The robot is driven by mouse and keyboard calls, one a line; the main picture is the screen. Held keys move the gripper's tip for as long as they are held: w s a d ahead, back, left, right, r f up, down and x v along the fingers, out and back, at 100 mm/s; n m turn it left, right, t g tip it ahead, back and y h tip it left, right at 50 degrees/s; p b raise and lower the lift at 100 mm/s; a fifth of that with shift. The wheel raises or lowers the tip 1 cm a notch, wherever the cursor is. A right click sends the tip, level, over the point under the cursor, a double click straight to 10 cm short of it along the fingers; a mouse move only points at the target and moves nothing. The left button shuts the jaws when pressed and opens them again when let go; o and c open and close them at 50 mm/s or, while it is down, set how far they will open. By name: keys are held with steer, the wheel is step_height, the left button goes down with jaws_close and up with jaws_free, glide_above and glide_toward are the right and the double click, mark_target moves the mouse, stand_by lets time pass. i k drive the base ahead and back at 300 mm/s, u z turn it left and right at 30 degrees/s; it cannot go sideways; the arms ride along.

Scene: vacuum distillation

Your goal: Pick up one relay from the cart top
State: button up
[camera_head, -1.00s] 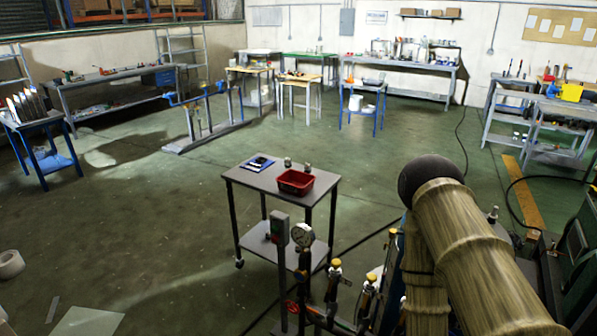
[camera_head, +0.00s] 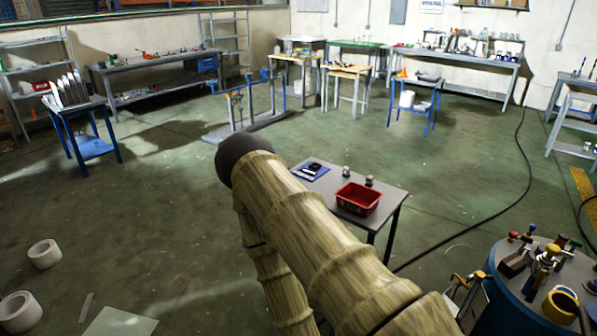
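The cart (camera_head: 392,196) stands in the middle of the view, its grey top partly hidden by my arm. Two small upright pieces, one (camera_head: 346,171) behind the red bin and one (camera_head: 369,181) at its back edge, are on or over the cart top. They may be relays, but are too small to tell. The red bin (camera_head: 358,199) sits on the cart; its contents are not clear. A flat blue and dark item (camera_head: 310,170) lies at the cart's back left. My arm crosses in front of the cart's left side. My gripper is not visible.
A blue drum (camera_head: 497,305) with fittings on top stands at the lower right. A dark cable runs along the floor right of the cart. White rolls (camera_head: 44,253) lie at left. Benches line the back. Floor behind and left of the cart is open.

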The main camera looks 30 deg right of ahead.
mark_target(369, 179)
steer(key=u, duration=0.05)
steer(key=i, duration=1.15)
steer(key=z, duration=0.9)
steer(key=i, duration=0.75)
steer(key=z, duration=0.75)
